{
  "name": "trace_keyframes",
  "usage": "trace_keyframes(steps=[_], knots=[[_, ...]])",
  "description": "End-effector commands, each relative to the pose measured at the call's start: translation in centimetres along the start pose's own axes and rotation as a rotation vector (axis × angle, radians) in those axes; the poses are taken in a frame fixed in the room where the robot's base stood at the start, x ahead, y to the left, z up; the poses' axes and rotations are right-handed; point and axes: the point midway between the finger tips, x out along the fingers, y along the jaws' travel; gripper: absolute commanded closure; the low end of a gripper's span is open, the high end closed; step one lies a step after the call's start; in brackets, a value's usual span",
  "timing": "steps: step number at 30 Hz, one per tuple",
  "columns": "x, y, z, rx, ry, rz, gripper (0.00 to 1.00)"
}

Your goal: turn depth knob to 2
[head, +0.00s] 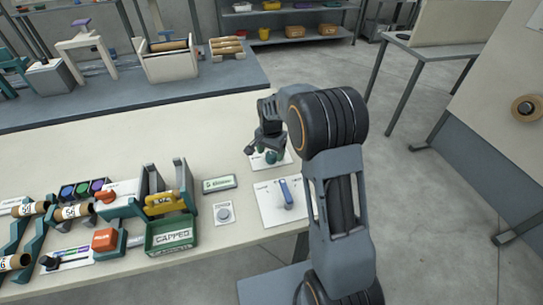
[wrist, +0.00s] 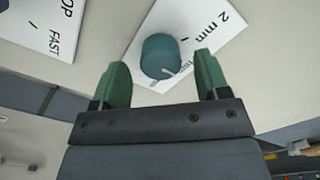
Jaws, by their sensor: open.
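The depth knob (wrist: 160,55) is a round dark teal knob on a white plate (wrist: 210,15) marked "2 mm" in the wrist view. A pale pointer line on the knob's face points toward the lower right. My gripper (wrist: 160,72) is open, with one green finger on each side of the knob's near edge. I cannot tell whether the fingers touch it. In the head view the knob (head: 271,157) sits on its small plate at the table's far right, with my gripper (head: 262,148) over it and partly hiding it.
A plate with a blue lever (head: 286,192) lies nearer me; a plate marked "FAST" (wrist: 40,25) shows in the wrist view. A grey round button (head: 224,213), a green box marked "CAPPED" (head: 170,236) and a small green-labelled block (head: 219,184) stand left. Table between is clear.

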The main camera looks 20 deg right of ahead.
Motion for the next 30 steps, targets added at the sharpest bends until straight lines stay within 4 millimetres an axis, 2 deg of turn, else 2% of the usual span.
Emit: trace_keyframes(steps=[6,18,30], knots=[[1.9,0.0,0.0,-0.001,0.000,0.000,0.31],[2.3,0.0,0.0,-0.001,0.001,-0.001,0.31],[2.3,0.0,0.0,-0.001,0.001,-0.001,0.69]])
